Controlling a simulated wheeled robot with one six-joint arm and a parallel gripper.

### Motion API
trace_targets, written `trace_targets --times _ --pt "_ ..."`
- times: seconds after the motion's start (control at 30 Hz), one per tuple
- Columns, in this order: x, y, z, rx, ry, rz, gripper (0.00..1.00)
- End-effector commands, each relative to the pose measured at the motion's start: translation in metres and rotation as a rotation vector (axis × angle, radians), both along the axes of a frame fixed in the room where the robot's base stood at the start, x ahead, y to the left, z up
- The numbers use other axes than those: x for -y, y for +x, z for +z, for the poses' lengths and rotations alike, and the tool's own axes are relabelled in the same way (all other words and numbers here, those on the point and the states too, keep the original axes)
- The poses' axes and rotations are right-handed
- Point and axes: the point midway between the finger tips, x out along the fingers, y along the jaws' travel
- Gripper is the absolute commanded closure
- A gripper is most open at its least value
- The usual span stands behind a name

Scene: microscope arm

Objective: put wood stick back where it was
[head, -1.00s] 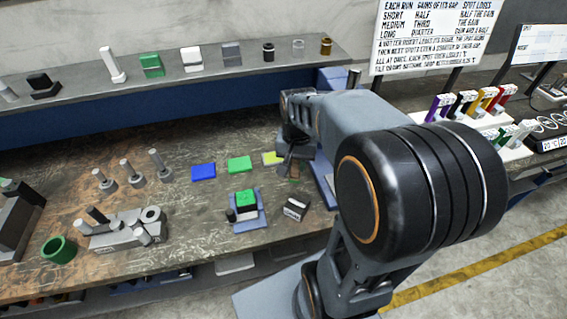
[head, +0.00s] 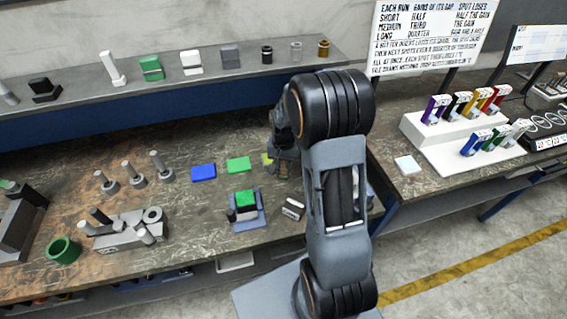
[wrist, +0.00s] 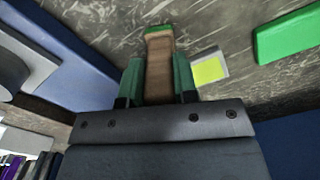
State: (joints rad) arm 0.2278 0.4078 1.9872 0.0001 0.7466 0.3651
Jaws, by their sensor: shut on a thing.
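In the wrist view, my gripper (wrist: 157,82) is shut on the wood stick (wrist: 158,72), a brown bar with a green end. The two green fingers press on its sides, and the green end points away from the palm. A grey stone-patterned surface lies beyond it; I cannot tell whether the stick touches it. In the head view, my arm's end is over the right part of the bench (head: 130,175), beside the yellow tile (head: 267,159), and the stick cannot be made out clearly. The yellow tile on a pale base also shows in the wrist view (wrist: 209,70).
Green (head: 239,164) and blue (head: 203,172) blocks lie left of my arm's end. A blue stand with a green block (head: 246,198) and a small dark box (head: 293,208) are nearer. Grey pegged parts stand at left. A shelf (head: 120,92) runs along the back.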

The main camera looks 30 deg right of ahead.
Motion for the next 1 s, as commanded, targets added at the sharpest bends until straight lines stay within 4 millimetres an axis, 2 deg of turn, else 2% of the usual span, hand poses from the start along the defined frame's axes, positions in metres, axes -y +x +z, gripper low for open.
trace_targets --times 0.5,0.53,0.77,1.0 --pt "-0.0001 -0.0005 -0.0106 0.0 0.0 0.0 1.0" --pt "-0.0001 -0.0005 -0.0091 0.0 0.0 0.0 0.7" --pt "-0.0001 -0.0005 -0.0086 0.0 0.0 0.0 0.48" --pt "-0.0002 -0.0005 -0.0078 0.0 0.0 0.0 0.47"
